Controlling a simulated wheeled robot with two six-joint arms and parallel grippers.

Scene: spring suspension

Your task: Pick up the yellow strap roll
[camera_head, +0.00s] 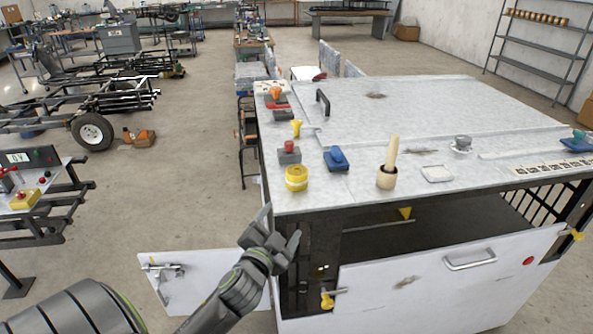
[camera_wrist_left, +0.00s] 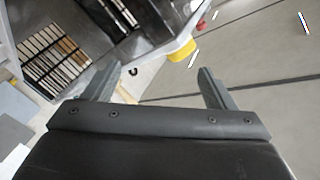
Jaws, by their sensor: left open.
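The yellow strap roll (camera_head: 296,178) stands upright at the front left corner of the white bench top. In the left wrist view a yellow object (camera_wrist_left: 182,52), probably the roll, shows beyond the fingers at the edge of a white surface. My left gripper (camera_head: 280,227) is open and empty, below the roll and in front of the bench's left front corner, apart from the roll. Its two spread fingers also show in the left wrist view (camera_wrist_left: 155,82). My right gripper is in neither view.
An open white door (camera_head: 210,277) juts out at lower left. The floor left of the bench is mostly clear.

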